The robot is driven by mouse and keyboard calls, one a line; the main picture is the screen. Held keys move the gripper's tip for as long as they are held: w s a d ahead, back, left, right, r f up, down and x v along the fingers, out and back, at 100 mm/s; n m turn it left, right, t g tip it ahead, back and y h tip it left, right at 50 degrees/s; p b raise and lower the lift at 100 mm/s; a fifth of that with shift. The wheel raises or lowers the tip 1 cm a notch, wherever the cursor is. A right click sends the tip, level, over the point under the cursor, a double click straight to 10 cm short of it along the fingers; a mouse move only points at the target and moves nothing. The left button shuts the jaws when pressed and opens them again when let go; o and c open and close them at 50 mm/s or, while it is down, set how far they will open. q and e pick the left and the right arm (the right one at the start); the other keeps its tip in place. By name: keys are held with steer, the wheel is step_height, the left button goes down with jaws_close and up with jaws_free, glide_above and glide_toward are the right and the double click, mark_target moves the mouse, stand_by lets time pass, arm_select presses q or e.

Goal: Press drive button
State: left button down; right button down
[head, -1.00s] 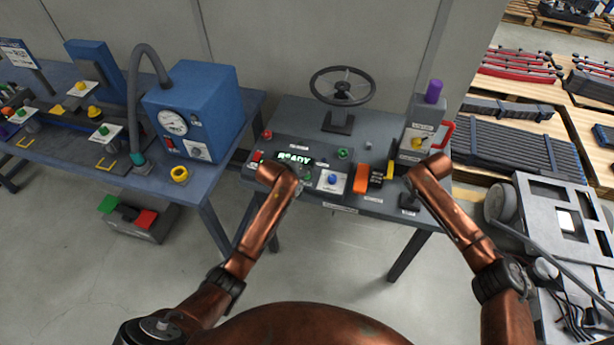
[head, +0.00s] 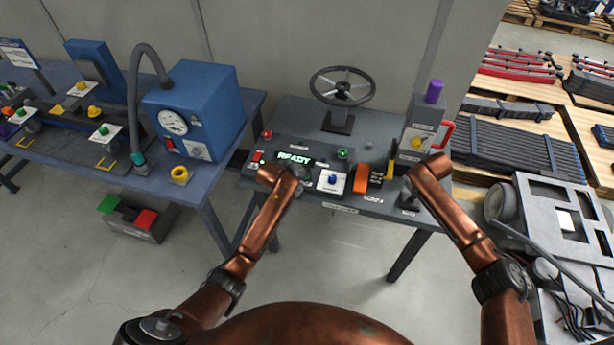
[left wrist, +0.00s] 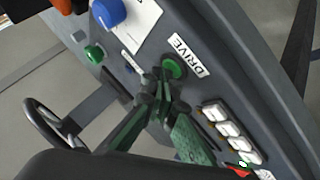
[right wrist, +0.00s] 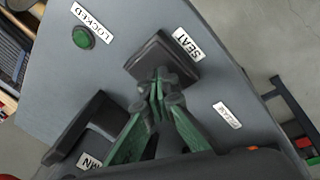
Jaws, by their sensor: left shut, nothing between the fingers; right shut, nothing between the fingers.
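The drive button is a round green button (left wrist: 174,67) beside a DRIVE label (left wrist: 188,54) in the left wrist view. In the head view my left arm hides it. My left gripper (left wrist: 163,82) is shut and empty, its fingertips right at the button's edge in the picture; I cannot tell whether they touch it. The left gripper (head: 299,188) is partly visible in the head view, over the console's front. My right gripper (right wrist: 158,82) is shut and empty, over a black block (right wrist: 163,60) beside a SEAT label; contact is unclear.
The console has a READY display (head: 294,158), a blue knob (left wrist: 109,12), another green button (left wrist: 94,53), several white switches (left wrist: 226,122), an orange block (head: 361,179) and a steering wheel (head: 342,87). A blue machine (head: 205,100) stands left. A grey chassis (head: 560,215) is at right.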

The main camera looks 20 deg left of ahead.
arm_select(q)
steer(key=shift+f, duration=0.2)
arm_select(e)
steer(key=shift+f, duration=0.1)
arm_select(q)
steer(key=shift+r, duration=0.85)
steer(key=shift+r, duration=2.55)
